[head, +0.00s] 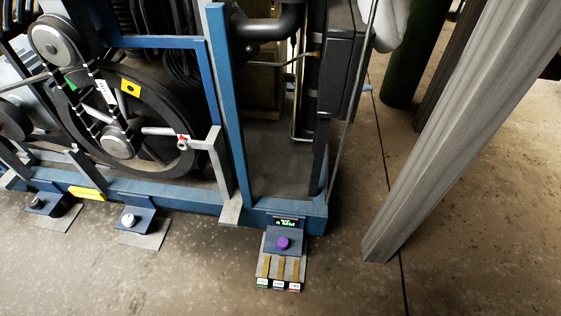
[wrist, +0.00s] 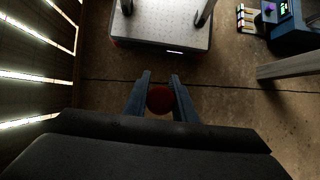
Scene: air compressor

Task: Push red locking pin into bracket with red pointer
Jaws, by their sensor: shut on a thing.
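My gripper (wrist: 160,78) shows in the wrist view, its two dark blue-grey fingers on either side of a dark red round thing (wrist: 160,99), which looks like the red locking pin. It is shut on it, above bare floor. The pin's length is hidden. In the head view, a grey bracket (head: 209,150) stands at the blue frame beside the black flywheel (head: 127,150). A small red pointer (head: 182,138) shows at the bracket's left end, near a light rod. My gripper does not show clearly in the head view, so its distance to the bracket cannot be told.
A display box with a purple knob (head: 283,243) stands on the floor by the frame; it also shows in the wrist view (wrist: 270,8). Two smaller knob stands (head: 128,220) (head: 36,203) sit left. A grey slanted post (head: 450,120) stands right. Floor between is clear.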

